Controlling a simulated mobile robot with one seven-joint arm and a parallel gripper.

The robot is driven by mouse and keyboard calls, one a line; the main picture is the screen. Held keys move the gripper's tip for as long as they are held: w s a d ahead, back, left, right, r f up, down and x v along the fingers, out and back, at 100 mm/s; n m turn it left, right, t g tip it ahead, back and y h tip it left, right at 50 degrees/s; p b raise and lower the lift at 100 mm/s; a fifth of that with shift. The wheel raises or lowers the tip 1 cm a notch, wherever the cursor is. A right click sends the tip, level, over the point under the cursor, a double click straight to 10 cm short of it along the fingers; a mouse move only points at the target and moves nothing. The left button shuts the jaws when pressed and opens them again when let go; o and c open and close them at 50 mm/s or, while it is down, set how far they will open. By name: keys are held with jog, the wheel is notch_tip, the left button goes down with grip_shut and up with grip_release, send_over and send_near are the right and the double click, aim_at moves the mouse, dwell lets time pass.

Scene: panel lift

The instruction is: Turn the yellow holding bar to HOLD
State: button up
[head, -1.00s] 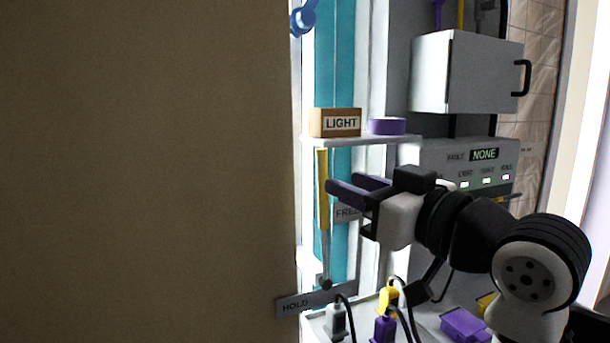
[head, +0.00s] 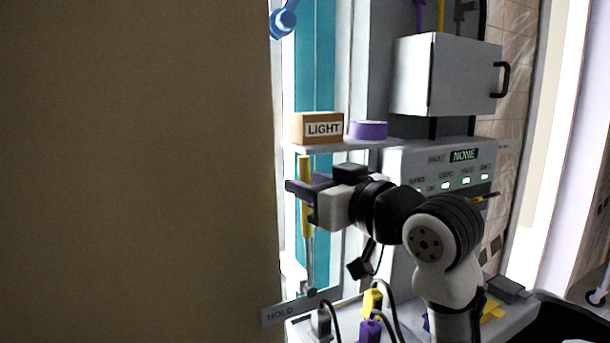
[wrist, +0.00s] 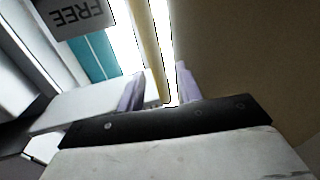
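The yellow holding bar (head: 307,222) stands nearly upright below the shelf, on a pivot at its lower end. The HOLD plate (head: 283,313) is at the lower left of the pivot. My gripper (head: 297,189) is at the bar's upper half, with its purple fingers reaching left. In the wrist view the bar (wrist: 150,45) runs between the two open fingers of my gripper (wrist: 160,88), with a gap on each side. The FREE plate (wrist: 75,14) shows upside down there; in the head view my gripper hides it.
A large brown panel (head: 135,170) fills the left, close beside the bar. A shelf above my gripper holds a LIGHT box (head: 318,128) and a purple roll (head: 368,130). Plugs with cables, including a yellow one (head: 371,301), stand below. A grey cabinet (head: 440,75) hangs upper right.

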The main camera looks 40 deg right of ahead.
jog(key=shift+w, duration=0.8)
jog(key=shift+c, duration=0.4)
grip_shut()
